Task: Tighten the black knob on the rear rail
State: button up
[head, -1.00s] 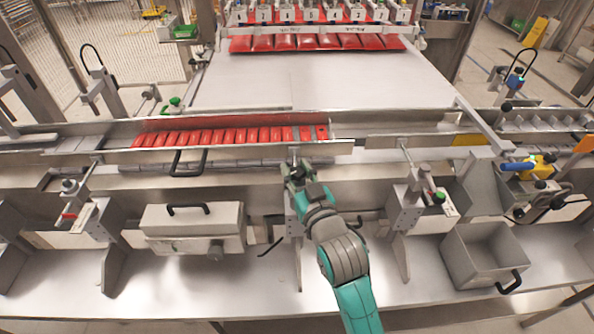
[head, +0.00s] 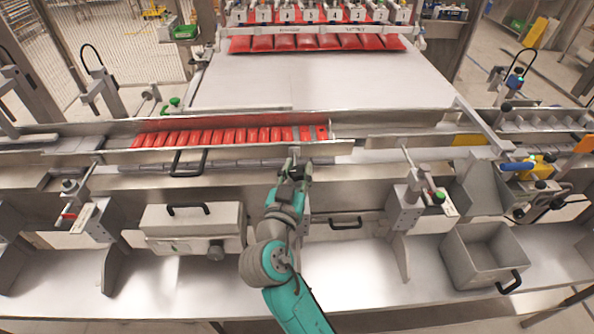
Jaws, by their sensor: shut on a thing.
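My gripper (head: 294,166) is at the middle of the machine, just in front of the rail (head: 335,150) below the row of red packs. Its fingers are closed around a small part at the middle bracket, which I take to be the black knob. The fingers hide nearly all of that knob, so its shape and how far it is screwed in cannot be seen. My teal and grey arm reaches up to it from the lower middle.
Red packs (head: 230,136) lie in the channel behind my gripper. A black handle (head: 188,163) is to its left and a clamp bracket (head: 405,205) to its right. A lidded box (head: 195,220) and an open bin (head: 483,255) stand in front.

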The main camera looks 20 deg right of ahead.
aim_at(298, 171)
jog(key=m+g+h, duration=0.6)
jog(key=g, duration=0.1)
jog(key=shift+g, duration=0.4)
jog(key=m+g, duration=0.3)
jog(key=g, duration=0.1)
jog(key=m+g+h, duration=0.1)
jog(key=m+g, duration=0.2)
jog(key=g, duration=0.2)
jog(key=shift+f, duration=0.1)
jog(key=shift+d+m+g, duration=0.1)
jog(key=shift+m+g, duration=0.2)
jog(key=o, duration=1.2)
notch_tip(298, 171, up, 10)
